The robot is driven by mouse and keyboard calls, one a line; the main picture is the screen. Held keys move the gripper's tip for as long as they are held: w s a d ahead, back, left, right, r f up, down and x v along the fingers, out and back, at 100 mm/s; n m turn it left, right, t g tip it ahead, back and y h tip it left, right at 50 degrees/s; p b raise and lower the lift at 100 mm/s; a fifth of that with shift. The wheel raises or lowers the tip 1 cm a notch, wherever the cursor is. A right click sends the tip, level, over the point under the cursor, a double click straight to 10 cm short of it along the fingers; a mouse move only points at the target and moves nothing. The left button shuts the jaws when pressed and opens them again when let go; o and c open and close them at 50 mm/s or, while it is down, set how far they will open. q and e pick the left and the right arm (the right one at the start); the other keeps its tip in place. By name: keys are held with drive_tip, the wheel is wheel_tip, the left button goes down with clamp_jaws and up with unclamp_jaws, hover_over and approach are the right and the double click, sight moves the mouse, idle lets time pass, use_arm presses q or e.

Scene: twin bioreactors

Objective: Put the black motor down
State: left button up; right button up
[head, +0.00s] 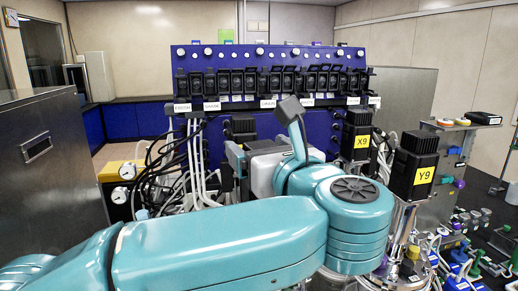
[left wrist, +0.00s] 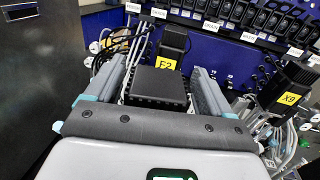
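A black motor (left wrist: 158,88) with a flat square top sits between the two grey fingers of my left gripper (left wrist: 160,82) in the left wrist view. Both fingers lie close against its sides, so the gripper looks shut on it. Its lower part and what is under it are hidden. In the head view my teal left arm covers most of this gripper, which points away toward the blue panel. My right gripper is in neither view.
Another black motor with a yellow label (left wrist: 166,63) stands just beyond. Motors X9 (head: 356,136) and Y9 (head: 413,168) stand to the right on steel vessels. A blue panel (head: 270,60) with black modules rises behind. Cables and white tubes (head: 195,165) hang at left.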

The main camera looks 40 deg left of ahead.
use_arm(q)
drive_tip(key=shift+s, duration=0.1)
drive_tip(key=shift+s+d+f+b, duration=0.1)
drive_tip(key=shift+s+d+b, duration=0.05)
drive_tip(key=shift+d+b, duration=0.15)
drive_tip(key=b+v, duration=0.4)
drive_tip(key=v, duration=0.7)
drive_tip(key=shift+s+d, duration=0.1)
drive_tip(key=shift+s, duration=0.05)
